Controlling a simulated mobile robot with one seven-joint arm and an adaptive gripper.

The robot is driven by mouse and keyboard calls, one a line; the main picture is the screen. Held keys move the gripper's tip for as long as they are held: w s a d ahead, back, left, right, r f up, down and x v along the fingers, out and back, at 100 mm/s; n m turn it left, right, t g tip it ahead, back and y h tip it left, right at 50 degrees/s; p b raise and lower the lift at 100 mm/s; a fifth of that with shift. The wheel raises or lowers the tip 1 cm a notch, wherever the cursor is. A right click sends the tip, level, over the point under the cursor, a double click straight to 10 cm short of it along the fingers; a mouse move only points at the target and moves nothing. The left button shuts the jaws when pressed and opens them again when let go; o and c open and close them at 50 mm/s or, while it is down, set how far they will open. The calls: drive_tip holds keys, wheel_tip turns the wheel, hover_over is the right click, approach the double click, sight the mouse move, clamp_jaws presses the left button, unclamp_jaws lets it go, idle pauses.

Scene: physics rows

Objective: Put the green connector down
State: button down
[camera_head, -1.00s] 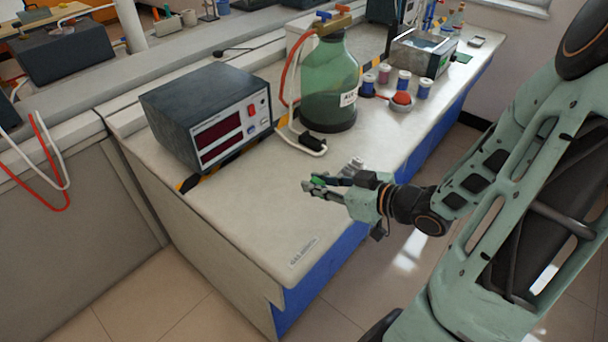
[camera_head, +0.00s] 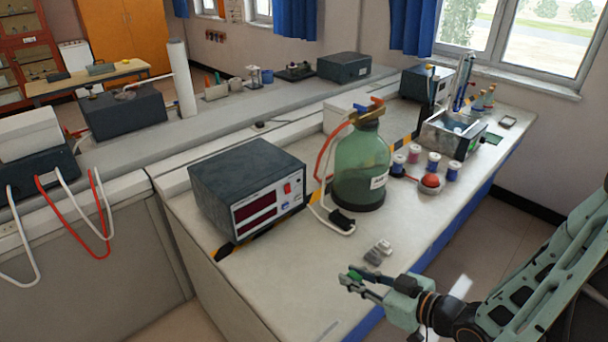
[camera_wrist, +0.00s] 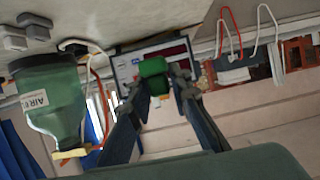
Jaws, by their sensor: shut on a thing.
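The green connector (camera_wrist: 153,70) is between the fingertips of my gripper (camera_wrist: 156,84) in the wrist view. In the head view the green connector (camera_head: 355,275) shows as a small green patch at the fingertips of my gripper (camera_head: 357,284). My gripper is shut on it, over the near edge of the bench (camera_head: 290,285). I cannot tell the exact height of the connector above the bench top. Two small grey connectors (camera_head: 378,252) lie on the bench just beyond my gripper; they also show in the wrist view (camera_wrist: 27,28).
A dark instrument box (camera_head: 248,190) stands left on the bench. A green bottle (camera_head: 361,165) with a hose stands behind my gripper. Small jars (camera_head: 433,163) and a dish with a red ball (camera_head: 431,183) are farther right. The bench front-left is clear.

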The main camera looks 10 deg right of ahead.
drive_tip(key=w+a+r+n+g+y+p, duration=0.2)
drive_tip(key=w+a+r+n+g, duration=0.1)
drive_tip(key=w+r, duration=0.4)
drive_tip(key=shift+w+a+n+y, duration=0.35)
drive_tip(key=shift+w+a, duration=0.3)
drive_tip(key=shift+w, duration=0.45)
drive_tip(key=shift+d, duration=0.1)
